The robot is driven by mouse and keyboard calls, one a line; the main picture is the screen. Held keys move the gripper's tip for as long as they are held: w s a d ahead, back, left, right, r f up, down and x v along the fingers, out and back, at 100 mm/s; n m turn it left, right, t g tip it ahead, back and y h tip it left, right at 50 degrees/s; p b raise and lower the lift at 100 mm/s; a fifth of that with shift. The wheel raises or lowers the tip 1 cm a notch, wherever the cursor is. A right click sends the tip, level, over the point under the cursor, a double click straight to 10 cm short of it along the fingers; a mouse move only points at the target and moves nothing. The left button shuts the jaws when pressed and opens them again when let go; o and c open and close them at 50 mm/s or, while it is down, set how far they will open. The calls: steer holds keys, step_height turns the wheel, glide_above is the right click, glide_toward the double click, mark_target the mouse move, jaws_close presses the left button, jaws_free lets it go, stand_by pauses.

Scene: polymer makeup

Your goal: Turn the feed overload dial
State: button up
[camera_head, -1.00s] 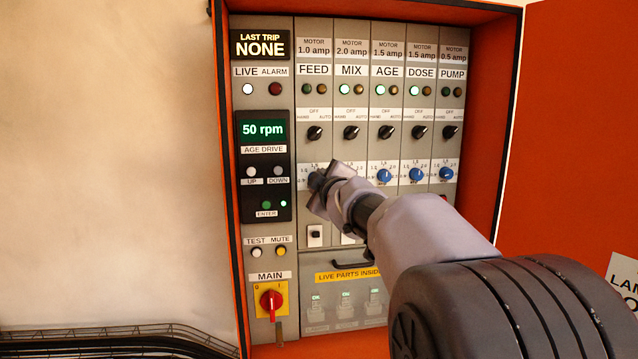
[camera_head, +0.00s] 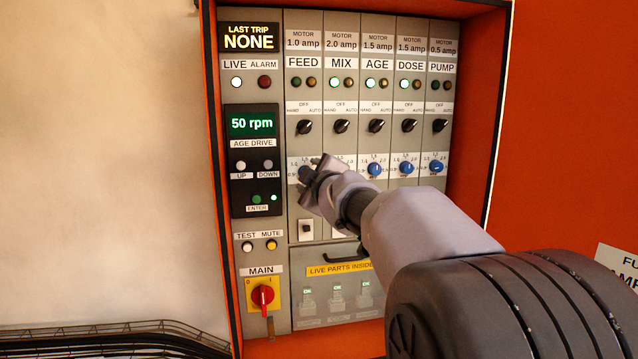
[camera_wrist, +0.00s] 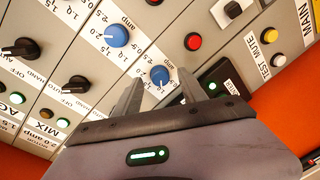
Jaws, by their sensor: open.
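The feed overload dial (camera_head: 304,172) is a small round blue knob in the FEED column, below the black selector. In the head view my gripper (camera_head: 311,178) partly covers it. In the wrist view the same dial (camera_wrist: 159,76) shows between the tips of my two open fingers (camera_wrist: 158,88), seen just beyond them. The fingers hold nothing. I cannot tell whether either finger touches the dial. Its scale is partly hidden by the fingers.
Similar blue dials stand to the right, such as the AGE dial (camera_head: 374,170); the MIX dial (camera_wrist: 116,36) shows beside my fingers in the wrist view. Black selectors (camera_head: 304,127) sit above. The red MAIN switch (camera_head: 263,295) is lower left. Orange cabinet walls (camera_head: 478,130) frame the panel.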

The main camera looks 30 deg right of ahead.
steer(key=p+v, duration=0.2)
steer(key=v, duration=1.4)
steer(key=shift+s, duration=0.15)
